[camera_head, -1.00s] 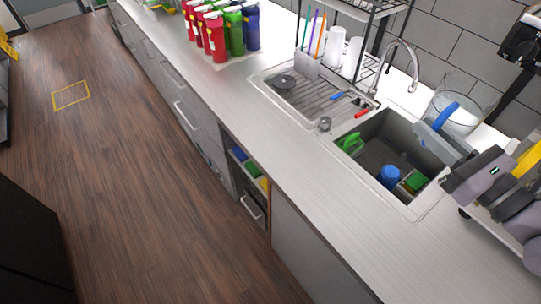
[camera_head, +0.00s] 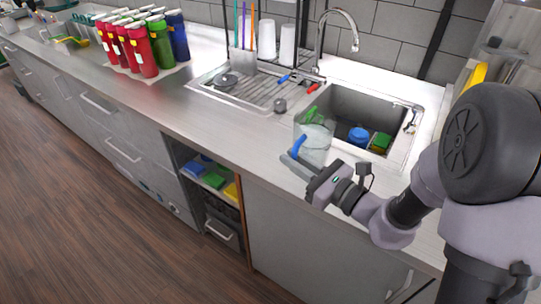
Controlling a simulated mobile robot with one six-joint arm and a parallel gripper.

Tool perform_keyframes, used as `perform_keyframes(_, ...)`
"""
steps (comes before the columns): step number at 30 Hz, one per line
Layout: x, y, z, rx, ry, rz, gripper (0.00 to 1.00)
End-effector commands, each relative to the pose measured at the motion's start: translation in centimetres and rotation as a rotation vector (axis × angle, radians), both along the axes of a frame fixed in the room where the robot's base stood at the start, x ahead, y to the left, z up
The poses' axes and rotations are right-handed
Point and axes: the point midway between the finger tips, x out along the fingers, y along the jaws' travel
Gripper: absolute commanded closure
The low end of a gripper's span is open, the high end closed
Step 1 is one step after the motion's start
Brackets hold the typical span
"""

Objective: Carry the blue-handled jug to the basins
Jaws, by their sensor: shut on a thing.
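The clear jug (camera_head: 316,146) with its blue handle (camera_head: 299,146) is at the front edge of the counter, left of and in front of the sink basin. Whitish contents show inside it. My gripper (camera_head: 297,163) is shut on the jug at its blue handle side. I cannot tell whether the jug touches the counter. The grey basin (camera_head: 345,104) is sunk in the counter behind and to the right of the jug. It holds a blue item (camera_head: 358,135) and a green sponge-like item (camera_head: 380,142). The jug hides part of its left side.
A ribbed drainer (camera_head: 255,92) lies left of the basin, with a tap (camera_head: 322,45) behind. Red, green and blue bottles (camera_head: 140,50) stand further left on the counter (camera_head: 180,112). Cups and a rack stand at the back. The counter front between bottles and jug is clear.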

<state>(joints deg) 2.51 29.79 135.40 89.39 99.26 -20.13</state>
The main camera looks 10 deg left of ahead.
Motion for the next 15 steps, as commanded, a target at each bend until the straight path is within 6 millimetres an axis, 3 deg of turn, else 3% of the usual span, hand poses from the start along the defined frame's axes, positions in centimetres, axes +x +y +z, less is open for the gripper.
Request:
perform_keyframes(3, 2.6, 2.6, -0.5, 0.000, -0.005, 0.004, 1.00)
perform_keyframes(7, 4.7, 4.4, -0.7, 0.001, -0.004, 0.001, 1.00)
perform_keyframes(11, 5.4, 5.0, -1.1, 0.001, -0.002, -0.001, 1.00)
perform_keyframes(15, 5.4, 5.0, -3.7, 0.001, -0.001, -0.001, 1.00)
